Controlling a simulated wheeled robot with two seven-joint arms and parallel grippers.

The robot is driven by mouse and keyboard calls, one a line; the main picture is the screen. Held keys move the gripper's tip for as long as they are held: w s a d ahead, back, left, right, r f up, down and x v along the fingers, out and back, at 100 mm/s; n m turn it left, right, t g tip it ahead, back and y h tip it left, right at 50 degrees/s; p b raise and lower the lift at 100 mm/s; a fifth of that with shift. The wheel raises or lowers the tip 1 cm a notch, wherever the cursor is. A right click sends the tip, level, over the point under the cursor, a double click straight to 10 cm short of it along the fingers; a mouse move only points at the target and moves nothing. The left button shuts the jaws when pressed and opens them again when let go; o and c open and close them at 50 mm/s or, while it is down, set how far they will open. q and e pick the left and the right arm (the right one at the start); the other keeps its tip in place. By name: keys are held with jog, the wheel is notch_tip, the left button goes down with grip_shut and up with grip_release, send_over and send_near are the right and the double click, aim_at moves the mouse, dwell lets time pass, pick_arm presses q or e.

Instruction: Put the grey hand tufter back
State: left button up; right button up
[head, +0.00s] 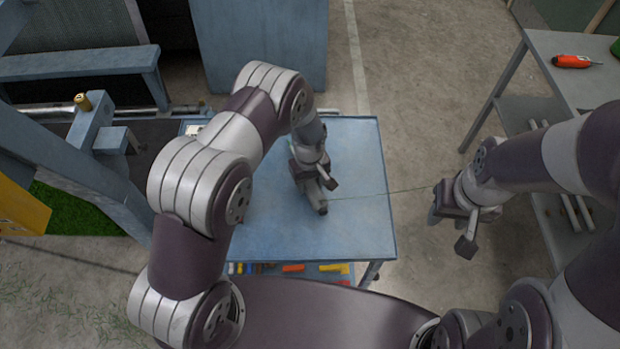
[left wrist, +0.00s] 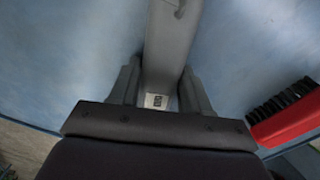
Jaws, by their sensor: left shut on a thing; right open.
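The grey hand tufter (left wrist: 172,40) is a smooth light-grey body between my left gripper's fingers in the left wrist view. My left gripper (head: 318,196) is shut on it, over the blue table top (head: 362,170). In the head view the tufter is mostly hidden by the gripper and wrist, and I cannot tell whether it touches the table. My right gripper (head: 452,228) is open and empty, out past the table's right edge. A thin green line (head: 385,192) runs from near my left gripper to near my right gripper.
A red brush with black bristles (left wrist: 290,112) shows in the left wrist view. Red and yellow items sit on a lower shelf (head: 300,268). A grey bench (head: 592,88) at right bears a red tool (head: 574,62). A blue frame (head: 88,135) and green turf (head: 65,212) stand left.

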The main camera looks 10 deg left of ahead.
pick_arm(q)
jog(key=o, duration=1.1)
jog(key=shift+w+d, duration=0.1)
jog(key=shift+o, duration=0.8)
jog(key=shift+r, duration=0.1)
